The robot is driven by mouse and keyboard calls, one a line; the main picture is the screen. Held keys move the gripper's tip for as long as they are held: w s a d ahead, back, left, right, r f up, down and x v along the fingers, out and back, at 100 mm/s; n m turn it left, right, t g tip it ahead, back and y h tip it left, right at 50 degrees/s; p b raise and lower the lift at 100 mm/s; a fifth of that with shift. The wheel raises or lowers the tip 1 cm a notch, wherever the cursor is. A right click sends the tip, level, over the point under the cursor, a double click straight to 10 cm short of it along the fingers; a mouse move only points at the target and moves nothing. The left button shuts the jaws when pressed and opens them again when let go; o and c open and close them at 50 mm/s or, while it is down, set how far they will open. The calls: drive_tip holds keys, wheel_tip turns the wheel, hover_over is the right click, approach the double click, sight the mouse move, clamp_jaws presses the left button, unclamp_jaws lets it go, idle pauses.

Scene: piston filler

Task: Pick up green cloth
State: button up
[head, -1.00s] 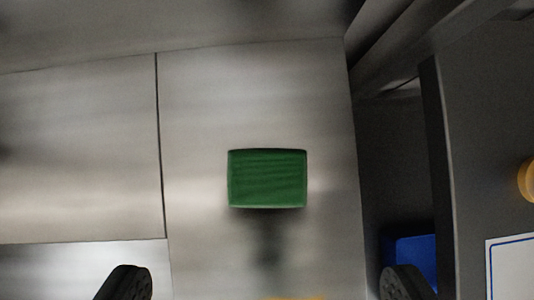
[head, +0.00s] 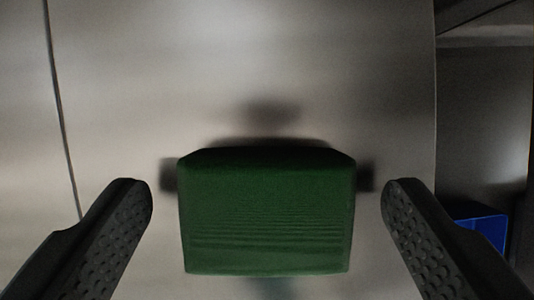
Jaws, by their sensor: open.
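The green cloth (head: 267,215) is a folded, block-like piece on a metal surface, in the lower middle of the head view. My gripper (head: 267,190) is open, with one dark, dimpled finger on each side of the cloth. A gap shows between each finger and the cloth, so neither finger touches it in this view. Dark shadows lie on the metal just beyond the cloth and at its sides.
The brushed metal surface (head: 330,60) is bare around the cloth, with a seam at the left. Its right edge drops to a darker recess, where a blue object (head: 484,228) shows partly behind my right finger.

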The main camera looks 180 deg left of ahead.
sight(271, 242)
drive_tip(key=c, duration=1.1)
drive_tip(key=shift+o, duration=0.2)
wheel_tip(271, 242, up, 10)
drive_tip(key=o, duration=0.4)
drive_tip(key=c, duration=0.3)
